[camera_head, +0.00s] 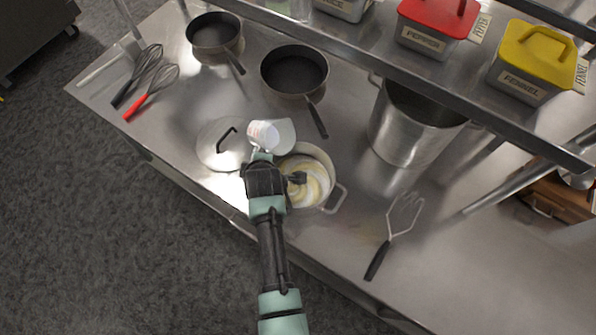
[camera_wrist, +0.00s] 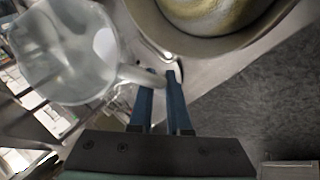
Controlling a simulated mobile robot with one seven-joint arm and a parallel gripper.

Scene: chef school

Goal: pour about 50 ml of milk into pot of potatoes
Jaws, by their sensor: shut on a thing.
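The pot of potatoes (camera_head: 325,158) is a light pot near the counter's front edge. Its yellow and white swirled contents (camera_head: 313,188) show. In the wrist view, the pot (camera_wrist: 150,22) is at the top. My gripper (camera_head: 263,160) is above the pot's left side. In the wrist view, my gripper (camera_wrist: 160,82) is shut on the handle of a clear jug (camera_wrist: 60,50). The jug (camera_head: 284,133) looks tilted beside and above the pot's far left rim. A white patch shows in it; I cannot tell how much milk it holds.
A pot lid (camera_head: 212,152) lies left of the pot. Two dark pans (camera_head: 295,70) and a tall steel pot (camera_head: 400,130) stand behind. A masher (camera_head: 390,240) lies right, whisks (camera_head: 150,90) far left. A shelf with lidded containers (camera_head: 433,25) overhangs the back.

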